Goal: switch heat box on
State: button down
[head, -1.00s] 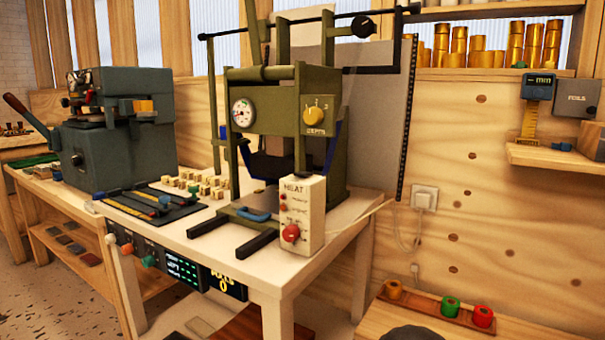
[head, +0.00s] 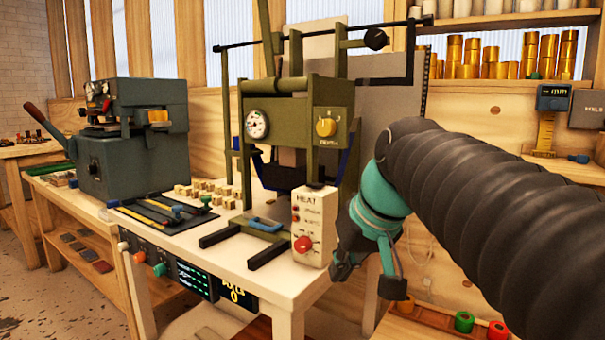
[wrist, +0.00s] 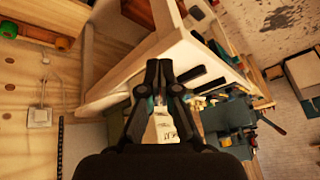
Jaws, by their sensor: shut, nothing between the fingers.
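The heat box (head: 312,218) is a cream upright box marked HEAT at the front right of the white table, beside the green press. A red knob (head: 303,244) sits low on its front, with small red marks above it. My gripper (head: 362,262), teal and dark, hangs just to the right of the box, apparently apart from it. In the wrist view my gripper (wrist: 159,66) is shut and empty, its fingertips together. Part of the cream heat box (wrist: 162,130) shows between and behind the fingers. The knob cannot be made out there.
The green press (head: 290,115) with a dial and yellow knob stands behind the box. A grey machine (head: 135,140) and a black tool mat (head: 160,214) are to the left. The white table's (head: 285,285) front edge is clear. A wall socket (wrist: 40,117) is on the wood wall.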

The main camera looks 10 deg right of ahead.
jog(key=w+d+r+n+y, duration=0.2)
jog(key=w+d+r+n, duration=0.1)
jog(key=w+r, duration=0.4)
jog(key=w+d+r+n+y, duration=0.3)
jog(key=w+r, duration=0.5)
jog(key=r, duration=0.6)
jog(key=shift+d+n, duration=0.7)
jog(key=shift+n, duration=0.4)
jog(key=shift+r, duration=0.15)
jog(key=shift+a, duration=0.15)
send_over(316, 186)
jog(key=d, duration=0.1)
jog(key=f, duration=0.8)
jog(key=shift+w+f, duration=0.2)
jog(key=shift+w, duration=0.15)
jog(key=shift+s+f+b, duration=0.1)
jog(key=shift+f+b, duration=0.3)
jog(key=shift+f, duration=0.9)
